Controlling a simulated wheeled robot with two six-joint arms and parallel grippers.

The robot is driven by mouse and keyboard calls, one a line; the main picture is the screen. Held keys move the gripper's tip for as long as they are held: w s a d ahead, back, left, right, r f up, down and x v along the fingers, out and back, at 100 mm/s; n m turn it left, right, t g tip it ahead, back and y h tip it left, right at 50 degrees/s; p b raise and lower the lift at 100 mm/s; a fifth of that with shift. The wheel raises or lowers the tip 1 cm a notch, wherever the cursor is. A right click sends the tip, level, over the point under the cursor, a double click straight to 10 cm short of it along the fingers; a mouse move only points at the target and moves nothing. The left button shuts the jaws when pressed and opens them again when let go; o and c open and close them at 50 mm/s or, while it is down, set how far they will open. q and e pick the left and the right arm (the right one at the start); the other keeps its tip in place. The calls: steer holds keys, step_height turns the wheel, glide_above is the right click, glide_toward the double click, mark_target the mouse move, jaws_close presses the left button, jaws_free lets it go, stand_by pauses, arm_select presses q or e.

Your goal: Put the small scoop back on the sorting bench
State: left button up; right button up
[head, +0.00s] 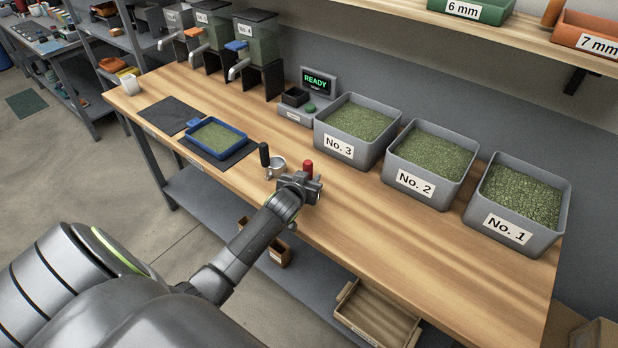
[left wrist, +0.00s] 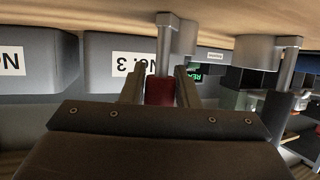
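The small scoop shows as a red handle (head: 307,167) standing upright at my left gripper (head: 301,184), over the front of the sorting bench (head: 370,225). In the left wrist view, which is upside down, the red handle (left wrist: 160,91) fills the gap between the two fingers of my left gripper (left wrist: 160,88). Its metal stem and small cup (left wrist: 187,38) reach to the bench top or very close; I cannot tell if they touch. A larger scoop with a black handle (head: 264,155) and metal cup (head: 277,166) stands just left of it. My right gripper is out of view.
Grey bins No. 3 (head: 360,125), No. 2 (head: 430,160) and No. 1 (head: 515,200) line the back. A scale reading READY (head: 318,80) stands left of them. A blue tray (head: 216,139) sits on a dark mat. The bench front right of my gripper is clear.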

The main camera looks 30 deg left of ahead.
arm_select(q)
steer(key=o, duration=0.3)
steer(key=shift+o, duration=0.2)
steer(key=shift+r, duration=0.1)
steer(key=shift+r, duration=0.15)
steer(key=v, duration=1.2)
steer(key=shift+b, duration=0.35)
steer(key=shift+s, duration=0.1)
